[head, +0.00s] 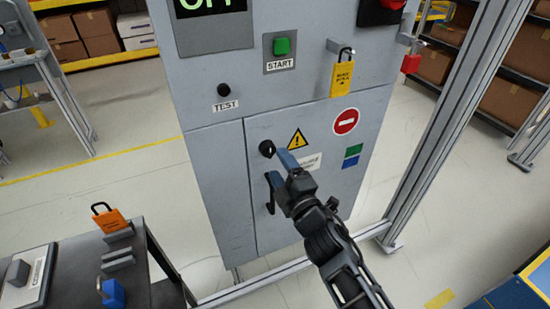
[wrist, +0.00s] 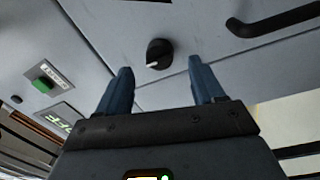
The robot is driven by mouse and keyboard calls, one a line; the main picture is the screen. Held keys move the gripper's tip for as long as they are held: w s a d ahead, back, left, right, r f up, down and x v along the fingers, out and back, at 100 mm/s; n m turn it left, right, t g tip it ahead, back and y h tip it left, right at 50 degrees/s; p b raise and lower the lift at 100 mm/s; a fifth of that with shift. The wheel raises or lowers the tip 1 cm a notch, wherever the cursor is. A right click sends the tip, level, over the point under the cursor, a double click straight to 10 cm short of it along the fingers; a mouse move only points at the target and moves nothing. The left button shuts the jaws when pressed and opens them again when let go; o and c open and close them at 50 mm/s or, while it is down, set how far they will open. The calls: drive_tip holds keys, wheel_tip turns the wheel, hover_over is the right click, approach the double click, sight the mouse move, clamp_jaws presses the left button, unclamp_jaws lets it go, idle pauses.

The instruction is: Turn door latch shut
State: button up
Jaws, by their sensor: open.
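The door latch is a round black knob (head: 267,148) near the upper left of the grey cabinet's lower door (head: 318,190). In the wrist view the latch (wrist: 158,53) shows a pale mark on its face and lies between and just beyond my two blue fingertips. My gripper (head: 285,160) points at the door from the right of the latch in the head view. The gripper (wrist: 159,66) is open and empty, its fingers on either side of the latch's line. No contact with the latch shows.
A black bar handle (head: 270,194) sits on the door below the latch, partly behind my gripper. The TEST button (head: 223,90), green START button (head: 282,46) and yellow padlock (head: 342,74) are above. A dark cart (head: 140,262) stands at lower left. A metal frame post (head: 455,110) rises at right.

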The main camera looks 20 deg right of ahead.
drive_tip(key=shift+s+f, duration=0.1)
drive_tip(key=shift+s, duration=1.35)
drive_tip(key=s+a+f+m+g, duration=0.1)
drive_tip(key=s+f+m, duration=0.15)
drive_tip(key=s, duration=0.85)
drive_tip(key=s+f+m+g, duration=0.1)
drive_tip(key=s+m, duration=0.3)
drive_tip(key=s, duration=0.7)
drive_tip(key=s+r+m+g, duration=0.1)
drive_tip(key=s+r+m, duration=0.3)
drive_tip(key=s, duration=0.6)
drive_tip(key=s+r+m, duration=0.4)
drive_tip(key=s+r, duration=0.2)
drive_tip(key=s, duration=0.4)
drive_tip(key=shift+s+d+r+m+g, duration=0.15)
drive_tip(key=shift+d+r+m+g, duration=0.15)
drive_tip(key=shift+d+m+g, duration=0.1)
